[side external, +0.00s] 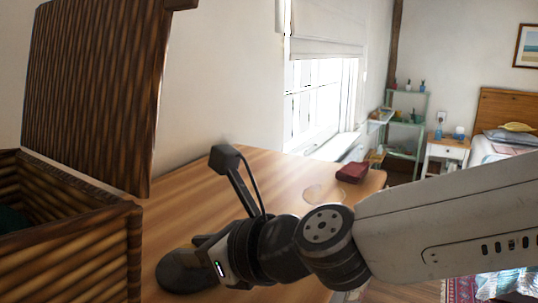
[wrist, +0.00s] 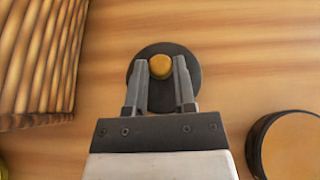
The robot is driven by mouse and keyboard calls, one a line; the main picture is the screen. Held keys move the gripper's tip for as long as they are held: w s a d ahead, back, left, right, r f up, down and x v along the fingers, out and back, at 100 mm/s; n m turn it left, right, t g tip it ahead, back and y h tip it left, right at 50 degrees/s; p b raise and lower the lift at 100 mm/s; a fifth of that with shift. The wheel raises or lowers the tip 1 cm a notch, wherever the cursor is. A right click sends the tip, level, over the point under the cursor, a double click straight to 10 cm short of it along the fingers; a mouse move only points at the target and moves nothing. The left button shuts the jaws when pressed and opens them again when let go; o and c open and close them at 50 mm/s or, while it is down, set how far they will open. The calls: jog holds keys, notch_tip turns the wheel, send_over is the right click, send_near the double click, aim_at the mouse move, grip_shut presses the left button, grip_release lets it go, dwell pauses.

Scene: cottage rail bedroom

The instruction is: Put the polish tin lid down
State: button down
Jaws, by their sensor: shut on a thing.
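The polish tin lid (wrist: 190,56) is a dark round disc with an orange-yellow knob (wrist: 161,66) in the wrist view. My gripper (wrist: 161,74) has its two fingers on either side of the knob and is shut on it. Whether the lid touches the table is hard to tell. In the side view my gripper (side external: 205,258) is low over the near part of the table, its fingertips mostly hidden. A dark rounded shape there (side external: 178,276) looks like the lid. An open-looking round tin (wrist: 290,146), dark-rimmed with an orange-brown inside, is cut off at lower right in the wrist view.
A ribbed brown box (side external: 70,245) with a raised lid (side external: 95,90) stands at left, close to my gripper; its corner also shows in the wrist view (wrist: 40,60). A dark red object (side external: 352,172) and a pale round patch (side external: 322,194) lie farther back on the wooden table (side external: 285,172).

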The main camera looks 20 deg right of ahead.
jog(key=shift+f, duration=0.4)
dwell(0.3)
jog(key=shift+c, duration=2.2)
grip_release()
jog(key=shift+r, duration=0.2)
jog(key=shift+r, duration=0.15)
jog(key=shift+s+d+r, duration=0.15)
jog(key=shift+v, duration=5.8)
